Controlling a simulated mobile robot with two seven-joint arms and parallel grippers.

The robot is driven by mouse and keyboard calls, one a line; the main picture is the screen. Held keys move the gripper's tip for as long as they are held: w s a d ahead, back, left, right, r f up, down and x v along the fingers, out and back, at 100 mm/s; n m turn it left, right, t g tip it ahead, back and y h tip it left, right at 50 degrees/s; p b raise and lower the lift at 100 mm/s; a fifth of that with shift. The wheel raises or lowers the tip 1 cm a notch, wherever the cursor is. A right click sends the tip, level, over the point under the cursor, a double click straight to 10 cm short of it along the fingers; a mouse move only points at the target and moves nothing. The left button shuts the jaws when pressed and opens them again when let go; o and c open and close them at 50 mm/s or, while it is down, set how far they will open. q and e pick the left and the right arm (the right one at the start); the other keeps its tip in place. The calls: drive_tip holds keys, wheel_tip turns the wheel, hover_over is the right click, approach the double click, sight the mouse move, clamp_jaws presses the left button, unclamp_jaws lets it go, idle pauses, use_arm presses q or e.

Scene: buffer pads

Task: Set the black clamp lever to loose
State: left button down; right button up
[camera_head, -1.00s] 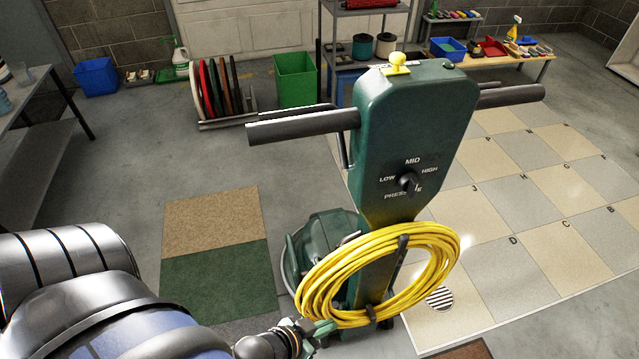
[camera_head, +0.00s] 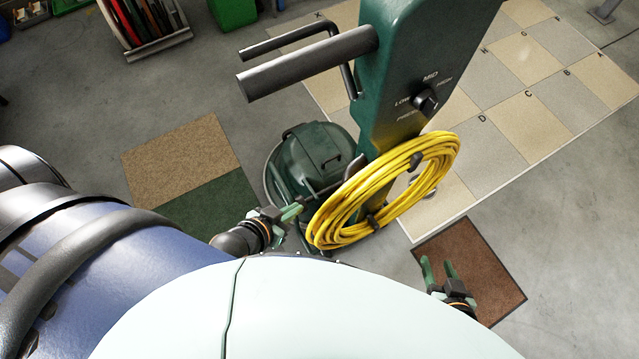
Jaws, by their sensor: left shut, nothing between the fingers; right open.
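A green floor machine has a tall column (camera_head: 400,65) with a black handle (camera_head: 310,65) and a thin black bent bar (camera_head: 290,40) beside it. A small dark bar (camera_head: 354,168) shows low by the column, partly hidden by the coiled yellow cable (camera_head: 335,215). It may be the clamp lever; its setting cannot be read. My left gripper (camera_head: 291,212), with green fingers, is shut and empty just left of the cable coil, in front of the machine's base. Whether it touches anything is unclear. My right gripper (camera_head: 438,268) is open and empty, right of the machine.
The machine's rounded green base (camera_head: 315,150) stands on the floor. A black pressure knob (camera_head: 426,101) sits on the column. Tan and green pads (camera_head: 180,155) lie left, a brown mat (camera_head: 485,270) lies right. A rack of discs (camera_head: 145,25) stands at the back left.

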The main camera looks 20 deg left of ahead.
use_arm(q)
drive_tip(key=shift+a, duration=0.15)
use_arm(e)
drive_tip(key=shift+a, duration=0.1)
